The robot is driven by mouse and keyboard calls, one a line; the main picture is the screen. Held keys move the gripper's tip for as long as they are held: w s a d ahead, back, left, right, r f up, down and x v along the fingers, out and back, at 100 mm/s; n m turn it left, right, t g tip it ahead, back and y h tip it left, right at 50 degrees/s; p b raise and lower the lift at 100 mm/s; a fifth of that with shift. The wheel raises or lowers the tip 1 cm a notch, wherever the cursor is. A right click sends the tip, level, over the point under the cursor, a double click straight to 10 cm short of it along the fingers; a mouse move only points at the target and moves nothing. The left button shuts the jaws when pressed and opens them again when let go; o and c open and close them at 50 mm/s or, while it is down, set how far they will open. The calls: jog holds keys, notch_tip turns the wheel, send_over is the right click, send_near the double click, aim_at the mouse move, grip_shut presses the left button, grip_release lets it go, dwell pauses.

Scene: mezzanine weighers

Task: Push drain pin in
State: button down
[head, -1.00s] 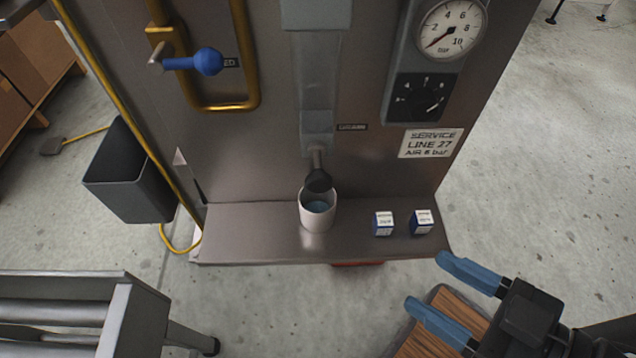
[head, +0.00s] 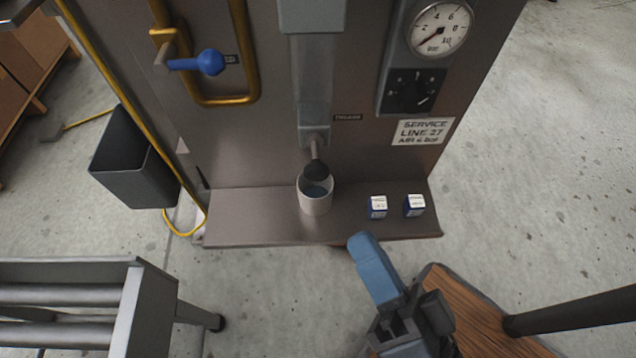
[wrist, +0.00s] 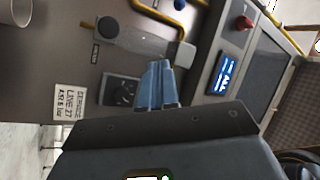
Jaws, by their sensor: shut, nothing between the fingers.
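The drain pin (head: 316,168) is a black knob on a short metal stem. It sticks down from a grey block under the filter housing (head: 316,85), beside a small dark label. A white cup (head: 316,203) with bluish liquid stands on the ledge just below the pin. My gripper (head: 364,246) is shut and empty, in front of the ledge, to the right of and nearer than the cup. In the wrist view its blue fingers (wrist: 158,70) are together, apart from the panel. The black pin also shows there (wrist: 107,27), up and left of the fingertips.
Two small blue-and-white boxes (head: 378,207) (head: 414,205) stand on the ledge right of the cup. A gauge (head: 440,30), a black dial (head: 413,90) and a service label (head: 423,131) are on the panel. A blue-knobbed lever (head: 210,62) is upper left. A roller conveyor (head: 150,315) stands lower left.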

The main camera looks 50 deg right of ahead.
aim_at(317, 176)
jog(key=w+a+f+m+g+h+p, duration=0.1)
jog(key=a+f+m+g+h+p, duration=0.2)
jog(key=m, duration=0.9)
jog(key=shift+a+f+m+g+h, duration=0.3)
jog(key=shift+a+f+g+h, duration=0.6)
jog(key=shift+a+g+h, duration=0.9)
jog(key=shift+w+d+g+y, duration=0.1)
jog(key=shift+d+g+y, duration=0.2)
jog(key=shift+d+y, duration=0.1)
jog(key=b+x, duration=0.1)
jog(key=x, duration=1.2)
jog(key=shift+w+d, duration=0.2)
jog(key=shift+w, duration=0.05)
